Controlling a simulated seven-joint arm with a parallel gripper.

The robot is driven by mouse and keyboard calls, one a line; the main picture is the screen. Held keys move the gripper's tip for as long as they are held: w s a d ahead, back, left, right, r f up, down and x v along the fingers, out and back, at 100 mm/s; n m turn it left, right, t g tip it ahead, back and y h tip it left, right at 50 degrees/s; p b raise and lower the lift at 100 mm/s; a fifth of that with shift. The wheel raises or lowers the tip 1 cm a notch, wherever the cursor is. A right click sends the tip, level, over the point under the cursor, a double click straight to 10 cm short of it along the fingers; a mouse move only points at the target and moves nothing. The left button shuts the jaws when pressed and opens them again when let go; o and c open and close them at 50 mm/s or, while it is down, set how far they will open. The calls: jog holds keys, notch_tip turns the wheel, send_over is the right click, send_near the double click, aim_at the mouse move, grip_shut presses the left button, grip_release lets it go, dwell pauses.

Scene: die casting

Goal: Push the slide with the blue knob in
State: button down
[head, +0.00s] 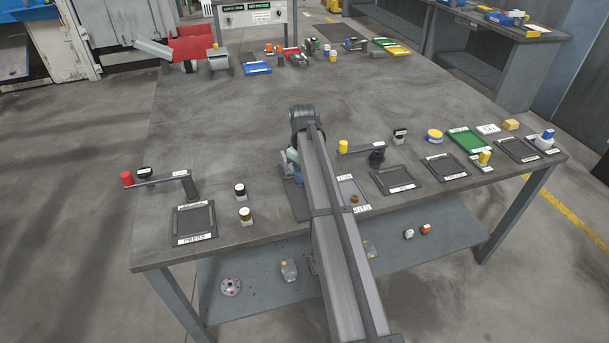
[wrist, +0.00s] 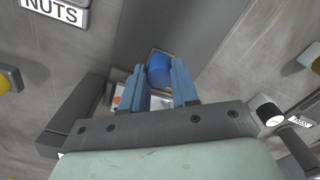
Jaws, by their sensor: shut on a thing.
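In the wrist view the round blue knob (wrist: 159,70) sits between the two blue fingers of my gripper (wrist: 160,79), which is shut on it. A grey surface lies around the knob, with a small patch of white and orange beside the left finger. The slide's body is mostly hidden by my gripper, so I cannot tell how far in it is. In the head view my arm covers the knob and most of my gripper, of which a bluish part (head: 297,172) shows at the arm's left side.
A tray labelled NUTS (head: 352,191) lies just right of my arm. A blue-topped white block (head: 547,139) stands at the far right. The table's middle (head: 235,120) is clear.

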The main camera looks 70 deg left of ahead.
jog(key=shift+a, duration=0.3)
jog(key=c, duration=1.2)
grip_release()
jog(key=o, duration=0.4)
jog(key=shift+d, duration=0.1)
jog(key=shift+c, duration=0.2)
jog(key=shift+r, duration=0.15)
notch_tip(320, 180, up, 14)
jog(key=shift+f, duration=0.2)
